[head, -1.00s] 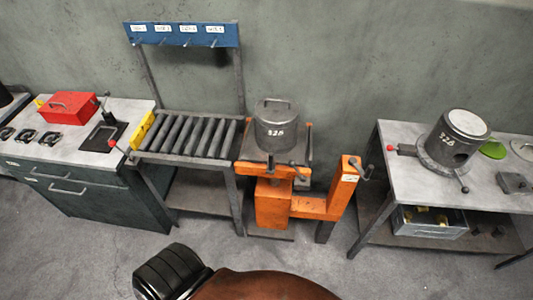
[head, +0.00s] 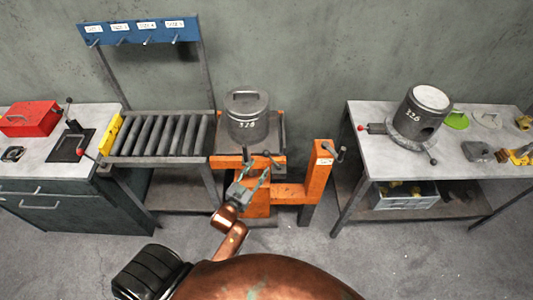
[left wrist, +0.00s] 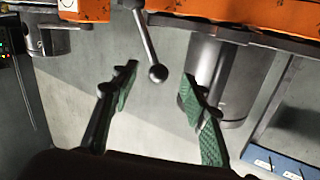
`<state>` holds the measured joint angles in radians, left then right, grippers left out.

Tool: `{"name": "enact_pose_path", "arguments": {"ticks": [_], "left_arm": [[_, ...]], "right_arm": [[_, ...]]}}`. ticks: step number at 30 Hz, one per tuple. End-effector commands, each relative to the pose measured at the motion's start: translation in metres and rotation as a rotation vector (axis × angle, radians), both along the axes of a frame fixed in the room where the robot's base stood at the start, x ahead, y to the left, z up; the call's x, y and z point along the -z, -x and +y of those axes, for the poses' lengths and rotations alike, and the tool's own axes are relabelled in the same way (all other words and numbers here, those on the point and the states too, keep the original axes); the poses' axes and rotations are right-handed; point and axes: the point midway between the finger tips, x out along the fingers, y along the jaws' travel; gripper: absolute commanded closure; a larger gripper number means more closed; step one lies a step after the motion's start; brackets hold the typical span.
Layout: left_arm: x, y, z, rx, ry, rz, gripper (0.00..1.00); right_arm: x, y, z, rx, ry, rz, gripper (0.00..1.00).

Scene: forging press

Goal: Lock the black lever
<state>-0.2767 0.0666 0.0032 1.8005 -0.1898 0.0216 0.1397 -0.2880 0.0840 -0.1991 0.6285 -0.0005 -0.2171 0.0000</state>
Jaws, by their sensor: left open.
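A dark lever with a ball end (left wrist: 148,42) hangs from the orange frame in the left wrist view. Its ball lies between my two open fingers in the picture, with a clear gap on both sides. My left gripper (head: 255,174) is open and empty, just in front of the orange lift table (head: 223,161); its green-padded fingers also show in the left wrist view (left wrist: 158,92). In the head view, small dark levers (head: 271,158) sit at the table's front edge, just above my fingertips. Which one is in the wrist view I cannot tell. My right gripper is out of view.
An orange post with a crank (head: 318,175) stands at right, before a grey workbench (head: 360,112).

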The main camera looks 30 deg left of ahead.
Motion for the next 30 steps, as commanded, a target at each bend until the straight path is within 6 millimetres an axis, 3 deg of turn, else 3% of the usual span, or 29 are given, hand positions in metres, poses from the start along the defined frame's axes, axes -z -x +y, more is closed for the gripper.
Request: {"name": "enact_pose_path", "arguments": {"ticks": [1,4,12,18,30], "left_arm": [[-0.011,-0.002,0.0,-0.001,-0.001,-0.019,0.59],[-0.019,-0.009,0.0,0.0,-0.003,-0.034,0.59],[-0.019,-0.05,0.003,0.001,-0.003,-0.034,0.59],[-0.018,-0.073,0.004,0.001,-0.003,-0.032,0.59],[-0.017,-0.079,0.005,0.001,-0.003,-0.031,0.6]], "right_arm": [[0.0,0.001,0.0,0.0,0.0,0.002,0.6],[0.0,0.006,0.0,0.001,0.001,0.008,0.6],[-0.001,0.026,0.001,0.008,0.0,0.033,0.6],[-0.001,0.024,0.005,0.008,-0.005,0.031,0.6],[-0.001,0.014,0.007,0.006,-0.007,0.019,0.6]]}}
